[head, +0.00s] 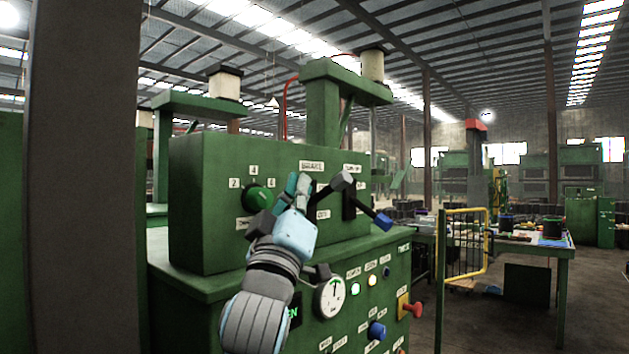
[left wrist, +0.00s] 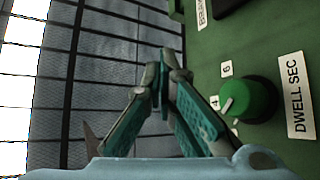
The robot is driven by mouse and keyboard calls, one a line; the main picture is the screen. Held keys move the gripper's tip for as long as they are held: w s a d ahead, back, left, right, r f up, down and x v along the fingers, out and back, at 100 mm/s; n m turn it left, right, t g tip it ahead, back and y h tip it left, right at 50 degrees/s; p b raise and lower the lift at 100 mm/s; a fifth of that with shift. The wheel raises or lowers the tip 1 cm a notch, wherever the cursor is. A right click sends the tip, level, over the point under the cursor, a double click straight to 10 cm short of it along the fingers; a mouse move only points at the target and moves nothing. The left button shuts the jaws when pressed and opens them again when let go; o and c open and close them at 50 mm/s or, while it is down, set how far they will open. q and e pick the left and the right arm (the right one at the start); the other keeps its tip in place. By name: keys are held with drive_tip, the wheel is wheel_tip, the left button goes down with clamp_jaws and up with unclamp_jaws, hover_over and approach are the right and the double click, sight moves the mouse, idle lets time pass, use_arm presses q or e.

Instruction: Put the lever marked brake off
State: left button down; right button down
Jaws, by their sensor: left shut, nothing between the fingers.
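The front panel of a green machine (head: 215,215) carries two levers. A label (head: 311,166) stands above the left one; in the left wrist view a cut-off label (left wrist: 202,13) begins like "BRAKE". This lever (head: 328,192) has a dark bar slanting up and right to a grey end; its base is hidden behind my gripper. The right lever (head: 368,211) slants down and right to a blue end. My left gripper (head: 298,184) is shut and empty, in front of the panel by the left lever. Contact cannot be told. My right gripper is out of view.
A green dial (head: 260,197) is left of my gripper; it is marked "DWELL SEC" in the left wrist view (left wrist: 249,99). Below are a gauge (head: 331,296), lit lamps and a red knob (head: 411,307). A yellow barrier (head: 465,245) and a table stand to the right.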

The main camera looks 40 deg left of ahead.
sight(327, 192)
use_arm(q)
drive_tip(key=shift+w, duration=0.15)
drive_tip(key=shift+r, duration=0.15)
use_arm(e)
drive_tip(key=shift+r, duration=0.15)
